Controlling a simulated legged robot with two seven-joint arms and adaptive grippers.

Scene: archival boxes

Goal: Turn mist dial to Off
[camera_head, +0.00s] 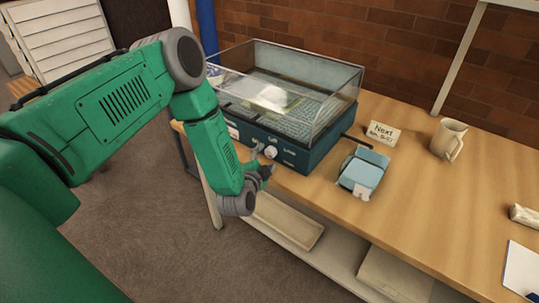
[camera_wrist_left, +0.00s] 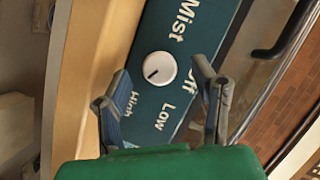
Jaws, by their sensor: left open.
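The mist dial (camera_wrist_left: 160,67) is a round white knob on the dark teal front panel of a box with a clear cover (camera_head: 310,80). In the wrist view, "Mist", "Off", "Low" and "High" are printed around it. Its dark mark points to the lower left, on the side of "High". The dial (camera_head: 271,152) also shows small in the head view, beside my left gripper (camera_head: 264,164). In the wrist view my left gripper (camera_wrist_left: 152,86) is open, its two fingers spread either side of the dial's line, with the dial just beyond them. It holds nothing. My right gripper is out of view.
The box stands on a wooden table (camera_head: 440,205). A light blue box (camera_head: 363,173), a small sign (camera_head: 383,133) and a mug (camera_head: 448,138) stand right of it. A dark bar juts from the box's right side. A lower shelf (camera_head: 320,255) runs under the table.

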